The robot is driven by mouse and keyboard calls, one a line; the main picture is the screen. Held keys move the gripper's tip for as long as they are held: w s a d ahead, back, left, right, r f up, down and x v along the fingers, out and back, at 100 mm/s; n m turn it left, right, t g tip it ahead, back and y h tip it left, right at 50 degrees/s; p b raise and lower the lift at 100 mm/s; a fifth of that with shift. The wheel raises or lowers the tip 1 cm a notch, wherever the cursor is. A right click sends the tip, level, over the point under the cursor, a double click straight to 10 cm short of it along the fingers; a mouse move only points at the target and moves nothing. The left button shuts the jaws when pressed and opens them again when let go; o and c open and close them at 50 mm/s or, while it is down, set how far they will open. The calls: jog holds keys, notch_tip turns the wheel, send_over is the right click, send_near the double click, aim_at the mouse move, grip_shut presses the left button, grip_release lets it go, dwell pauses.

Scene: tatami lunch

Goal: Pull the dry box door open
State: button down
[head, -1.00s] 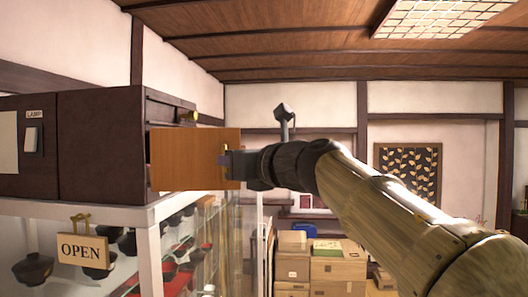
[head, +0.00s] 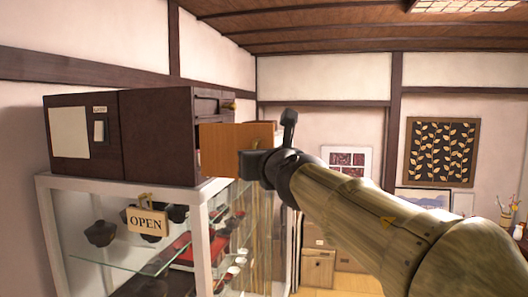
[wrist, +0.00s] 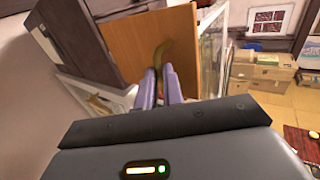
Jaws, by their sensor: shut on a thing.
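The dry box (head: 155,135) is a dark brown cabinet on top of a glass display case. Its orange-brown wooden door (head: 228,148) stands swung out from the front at the box's right side, and also shows in the wrist view (wrist: 135,45). A brass-coloured curved handle (wrist: 164,50) is on the door face. My gripper (wrist: 166,72) has its pale purple fingers close together at the lower end of this handle, shut on it. In the head view my gripper (head: 250,163) is at the door's right edge, where it hides the handle. The box's interior is mostly hidden.
The display case (head: 200,225) holds dark bowls, with an OPEN sign (head: 146,222) hanging on it. Cardboard boxes (wrist: 258,72) stand on the floor beyond. Open floor (wrist: 285,108) shows on the right in the wrist view.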

jog(key=shift+s+a+r, duration=0.3)
jog(key=shift+a, duration=0.25)
jog(key=c, duration=1.8)
grip_release()
jog(key=shift+c, duration=0.2)
jog(key=o, duration=0.3)
jog(key=shift+w+a+f, duration=0.15)
jog(key=shift+a, duration=0.3)
jog(key=shift+f, duration=0.25)
